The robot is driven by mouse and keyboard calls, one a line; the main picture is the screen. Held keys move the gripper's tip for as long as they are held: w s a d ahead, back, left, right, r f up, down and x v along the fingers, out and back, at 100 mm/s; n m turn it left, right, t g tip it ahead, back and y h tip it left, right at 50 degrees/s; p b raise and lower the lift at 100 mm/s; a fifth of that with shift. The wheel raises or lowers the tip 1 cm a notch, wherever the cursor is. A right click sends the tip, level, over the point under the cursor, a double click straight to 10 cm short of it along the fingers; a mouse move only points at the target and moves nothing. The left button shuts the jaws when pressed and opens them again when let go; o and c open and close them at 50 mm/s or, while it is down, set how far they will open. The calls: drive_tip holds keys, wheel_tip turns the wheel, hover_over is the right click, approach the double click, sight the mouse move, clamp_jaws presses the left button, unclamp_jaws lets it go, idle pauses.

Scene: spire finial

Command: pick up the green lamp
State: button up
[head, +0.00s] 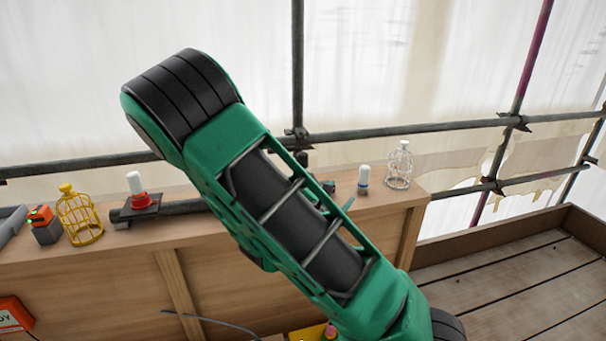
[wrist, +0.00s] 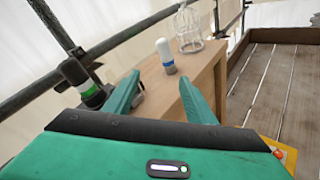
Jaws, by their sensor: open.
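No lamp with a plainly green body shows. In the wrist view, a dark cylindrical thing with a green band (wrist: 88,86) is at the left, outside my left finger; I cannot tell if it is the green lamp. My gripper (wrist: 160,80) is open, its two green fingers apart with nothing between them. In the head view my arm hides most of the gripper. A white-topped lamp with a blue band (head: 363,179) stands upright on the wooden ledge, beyond the fingertips in the wrist view (wrist: 165,56). A white-topped lamp with a red base (head: 138,190) stands on a dark plate at left.
The wooden ledge (head: 120,255) also holds a white cage (head: 399,167), a yellow cage (head: 78,216) and an orange-and-grey device (head: 43,225). Scaffold pipes (head: 400,130) run behind it. My arm covers the ledge's middle. Plank floor (head: 500,265) lies open at right.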

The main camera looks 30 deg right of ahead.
drive_tip(key=w+a+r+n+t+y, duration=0.2)
drive_tip(key=w+a+n+t, duration=0.45)
drive_tip(key=a+n, duration=0.35)
drive_tip(key=shift+g, duration=0.25)
drive_tip(key=x, duration=1.1)
drive_tip(key=shift+w+f, duration=0.1)
drive_tip(key=shift+w, duration=0.2)
drive_tip(key=shift+a, duration=0.1)
drive_tip(key=c, duration=1.2)
